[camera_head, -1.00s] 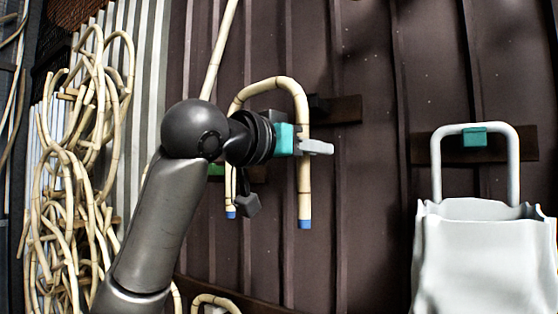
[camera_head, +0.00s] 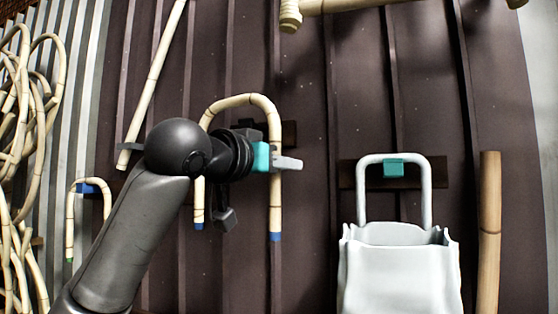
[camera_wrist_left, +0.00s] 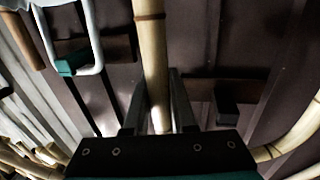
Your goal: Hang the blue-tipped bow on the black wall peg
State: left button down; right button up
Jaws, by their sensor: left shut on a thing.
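The blue-tipped bow (camera_head: 248,100) is an upside-down U of pale jointed rattan. Its blue ends point down in the head view. My left gripper (camera_head: 278,162) is shut on its right leg, below the bend. In the left wrist view, the bow's leg (camera_wrist_left: 151,50) runs between my gripper's fingers (camera_wrist_left: 158,105). The black wall peg (camera_wrist_left: 235,103) sticks out from a wooden board there, between this leg and the bow's other leg at the right edge. In the head view, the bow and my arm mostly hide the peg; the board's end (camera_head: 289,134) shows. I cannot tell whether bow and peg touch.
A white bag (camera_head: 400,270) hangs on a teal peg (camera_head: 393,168) to the right. A green-tipped bow (camera_head: 70,225) hangs on a blue peg (camera_head: 92,188) at left. Many rattan loops (camera_head: 20,130) hang farther left. A rattan pole (camera_head: 489,235) stands at right.

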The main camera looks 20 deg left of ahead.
pick_arm(q)
jog(key=w, duration=0.2)
jog(key=w+p, duration=0.1)
jog(key=w, duration=0.1)
jog(key=w+f+p, duration=0.1)
jog(key=w, duration=0.2)
jog(key=shift+d+f, duration=0.1)
jog(key=shift+d, duration=0.05)
dwell(0.3)
dwell(0.5)
jog(key=c, duration=0.7)
grip_release()
jog(key=shift+o, duration=0.2)
jog(key=shift+f, duration=0.1)
